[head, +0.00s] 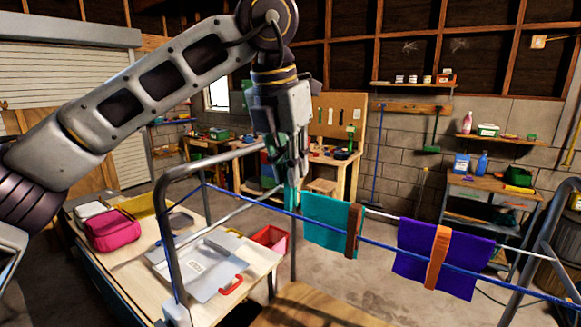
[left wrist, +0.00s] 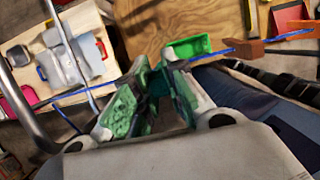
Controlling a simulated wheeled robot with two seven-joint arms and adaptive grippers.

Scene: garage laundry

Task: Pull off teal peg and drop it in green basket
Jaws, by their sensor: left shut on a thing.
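My left gripper (head: 291,180) is above the blue line, with its fingers pointing down. It is shut on the teal peg (head: 291,197), whose lower part shows below the fingertips at the left side of the teal cloth (head: 325,226). In the left wrist view, the teal peg (left wrist: 159,84) is partly hidden between the green-padded fingers. I cannot tell whether the peg still touches the line. A green basket (left wrist: 188,48) shows just beyond the fingertips in the left wrist view. I cannot make it out in the head view. My right gripper is not in view.
A brown peg (head: 354,231) is on the teal cloth's right edge. An orange peg (head: 437,258) is on a purple cloth (head: 408,255). The grey rack frame (head: 170,240) and blue line (head: 380,249) are close by. A red bin (head: 270,238) stands beyond the left table.

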